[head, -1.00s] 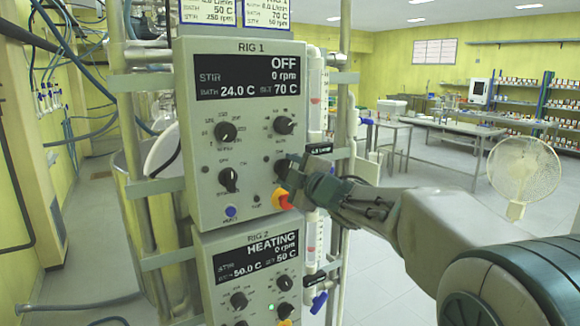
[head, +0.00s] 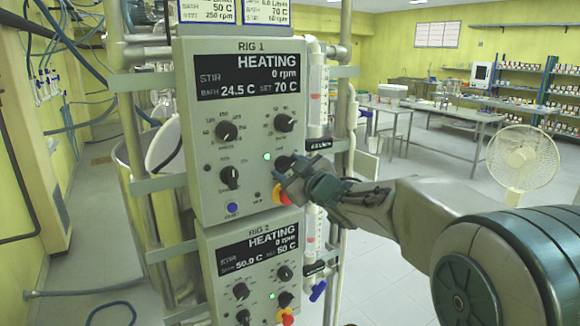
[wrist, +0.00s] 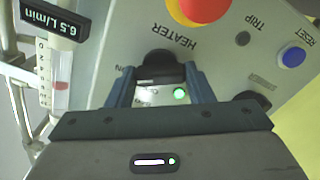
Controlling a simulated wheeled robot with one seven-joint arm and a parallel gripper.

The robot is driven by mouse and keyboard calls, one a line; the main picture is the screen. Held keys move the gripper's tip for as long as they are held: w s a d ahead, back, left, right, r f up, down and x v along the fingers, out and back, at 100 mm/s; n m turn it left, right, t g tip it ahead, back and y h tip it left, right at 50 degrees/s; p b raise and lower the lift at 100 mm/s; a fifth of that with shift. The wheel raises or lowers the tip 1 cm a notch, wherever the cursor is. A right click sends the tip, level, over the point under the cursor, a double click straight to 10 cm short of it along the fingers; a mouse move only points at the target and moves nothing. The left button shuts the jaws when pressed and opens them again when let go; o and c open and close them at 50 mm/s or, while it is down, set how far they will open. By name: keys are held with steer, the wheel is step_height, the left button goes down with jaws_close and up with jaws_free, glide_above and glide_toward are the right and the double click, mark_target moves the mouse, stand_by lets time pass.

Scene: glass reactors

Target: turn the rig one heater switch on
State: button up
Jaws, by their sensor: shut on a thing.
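The rig 1 panel (head: 212,150) is a grey box with a dark display (head: 248,76) reading HEATING, 0 rpm, bath 24.5 C, set 70 C. In the wrist view the black heater knob (wrist: 160,68), labelled HEATER, sits between my two fingers. My gripper (head: 288,170) is shut on this knob, at the lower right of the panel. A green light (wrist: 180,94) beside the knob is lit; it also shows in the head view (head: 267,156). My fingers partly hide the knob in the head view.
A red and yellow emergency button (wrist: 200,8) is close to the heater knob. A blue reset button (wrist: 293,57) is farther off. The rig 2 panel (head: 225,293) sits directly below, reading HEATING. Flow tubes (head: 318,95) stand just right of the panels.

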stand_by(0.4)
steer(key=o, duration=1)
steer(key=shift+s+d, duration=0.1)
steer(key=b+v, duration=0.2)
steer(key=v, duration=1.1)
steer(key=shift+s, duration=0.25)
steer(key=shift+d, duration=0.25)
